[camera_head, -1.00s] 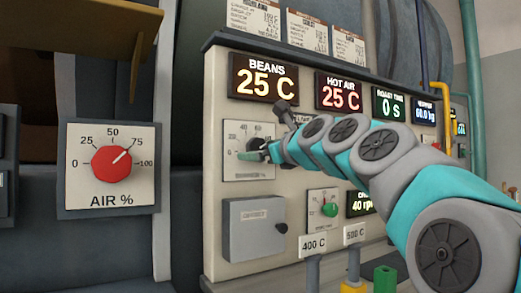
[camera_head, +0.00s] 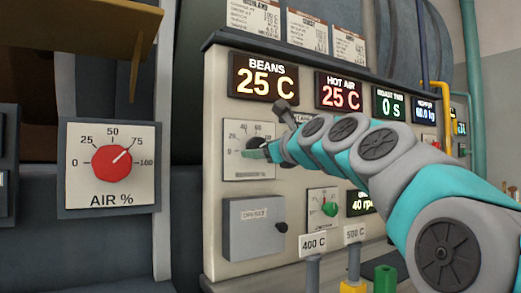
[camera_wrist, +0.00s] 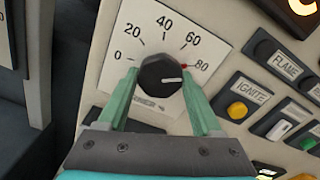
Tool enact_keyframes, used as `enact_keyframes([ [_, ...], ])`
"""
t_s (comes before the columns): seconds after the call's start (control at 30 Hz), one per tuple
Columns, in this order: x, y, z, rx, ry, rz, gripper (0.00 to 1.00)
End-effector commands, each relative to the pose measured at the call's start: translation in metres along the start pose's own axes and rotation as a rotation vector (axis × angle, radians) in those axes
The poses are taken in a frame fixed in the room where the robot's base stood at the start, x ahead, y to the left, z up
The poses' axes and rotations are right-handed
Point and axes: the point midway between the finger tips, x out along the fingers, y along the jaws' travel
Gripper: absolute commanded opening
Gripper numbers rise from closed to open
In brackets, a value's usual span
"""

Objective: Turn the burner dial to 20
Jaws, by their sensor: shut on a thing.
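The burner dial is a black round knob (camera_wrist: 158,70) with a white pointer line, on a white plate (camera_wrist: 150,30) marked 0, 20, 40, 60 and 80. In the wrist view the pointer points right, near or a little past the red mark by 80. My gripper (camera_wrist: 160,78) has one green finger on each side of the knob and is shut on it. In the head view the dial plate (camera_head: 236,130) sits under the BEANS display, and my gripper (camera_head: 256,151) partly covers the knob.
A red AIR % dial (camera_head: 112,163) is at the left. A grey box (camera_head: 254,228) and a small green dial (camera_head: 329,209) are below the burner dial. FLAME (camera_wrist: 278,55) and IGNITE (camera_wrist: 246,96) controls are close on the right in the wrist view.

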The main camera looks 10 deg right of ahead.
Motion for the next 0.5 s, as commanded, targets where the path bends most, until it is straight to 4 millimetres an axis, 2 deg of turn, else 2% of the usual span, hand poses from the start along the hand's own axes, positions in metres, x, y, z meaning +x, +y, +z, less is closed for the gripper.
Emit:
enact_keyframes([
  [0.27, 0.0000, 0.0001, 0.0000, -0.035, 0.000, 0.000, 0.11],
  [0.5, 0.0000, 0.0003, 0.0004, -0.167, -0.001, 0.001, 0.11],
])
